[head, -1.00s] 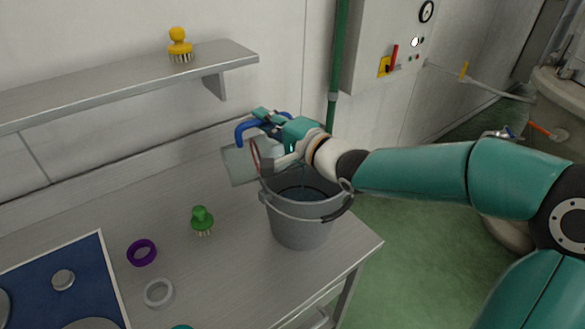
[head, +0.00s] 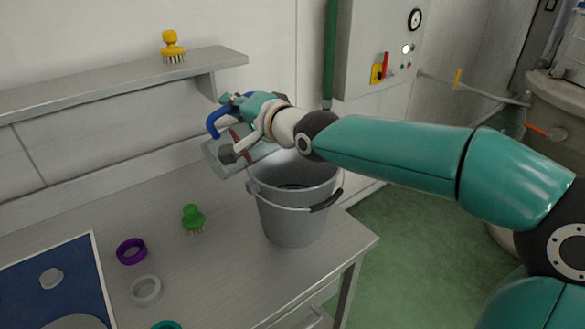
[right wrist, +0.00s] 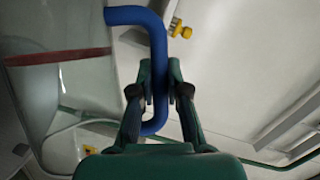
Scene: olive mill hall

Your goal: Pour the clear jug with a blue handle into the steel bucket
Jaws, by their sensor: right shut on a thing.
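The clear jug (head: 214,159) with its blue handle (head: 212,124) is held up in the air beside and above the back left rim of the steel bucket (head: 289,213). The jug is tilted, and my arm and gripper hide part of it. My right gripper (head: 235,104) is shut on the blue handle. In the right wrist view the handle (right wrist: 159,75) runs between the two fingers (right wrist: 159,100), with the clear wall of the jug (right wrist: 85,92) and a red band to the left. The bucket stands upright near the table's right edge, its inside dark at the bottom. My left gripper is not in view.
A green brush (head: 193,218), a purple ring (head: 131,251) and a white ring (head: 145,291) lie left of the bucket on the metal table (head: 225,275). A blue mat (head: 75,270) is at far left. A wall shelf (head: 110,88) with a yellow brush (head: 172,46) is behind.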

